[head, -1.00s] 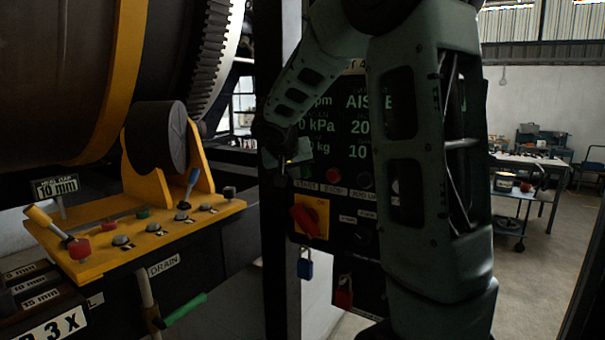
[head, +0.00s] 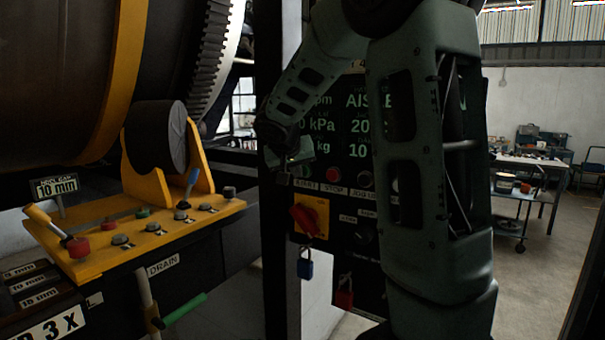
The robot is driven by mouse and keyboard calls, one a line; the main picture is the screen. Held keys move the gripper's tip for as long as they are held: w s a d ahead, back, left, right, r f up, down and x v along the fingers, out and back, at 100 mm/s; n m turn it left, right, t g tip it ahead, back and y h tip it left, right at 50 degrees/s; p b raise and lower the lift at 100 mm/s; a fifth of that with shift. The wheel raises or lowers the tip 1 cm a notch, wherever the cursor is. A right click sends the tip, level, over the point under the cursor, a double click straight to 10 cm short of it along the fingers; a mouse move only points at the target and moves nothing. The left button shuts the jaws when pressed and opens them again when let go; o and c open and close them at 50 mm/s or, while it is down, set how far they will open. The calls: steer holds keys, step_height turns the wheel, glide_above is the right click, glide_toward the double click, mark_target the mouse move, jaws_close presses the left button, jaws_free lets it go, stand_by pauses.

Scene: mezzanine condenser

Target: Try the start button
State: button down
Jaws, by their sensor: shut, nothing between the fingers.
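The black control panel (head: 350,215) stands behind my arm, with lit readouts at its top and a row of buttons below. A START label (head: 306,186) is at the left of that row. The start button itself is not clearly visible; my gripper seems to cover the spot above the label. The red stop button (head: 334,174) shows just to the right. My gripper (head: 289,170) is shut and empty, in front of the panel's left edge. I cannot tell whether it touches the panel.
A red rotary switch on a yellow plate (head: 318,208), a blue padlock (head: 305,264) and a red padlock (head: 344,294) are lower on the panel. A yellow shelf with levers and knobs (head: 190,226) is at left. A workbench (head: 535,160) stands behind at right.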

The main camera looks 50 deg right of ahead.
steer(key=shift+d, duration=0.5)
stand_by(0.4)
steer(key=shift+a, duration=0.1)
steer(key=shift+a+b, duration=0.8)
steer(key=shift+b, duration=0.05)
steer(key=shift+s+a+b, duration=0.15)
steer(key=shift+a+b, duration=0.6)
steer(key=shift+a, duration=0.5)
steer(key=shift+s+a+b, duration=0.1)
steer(key=shift+a+b, duration=0.6)
steer(key=shift+a, duration=0.55)
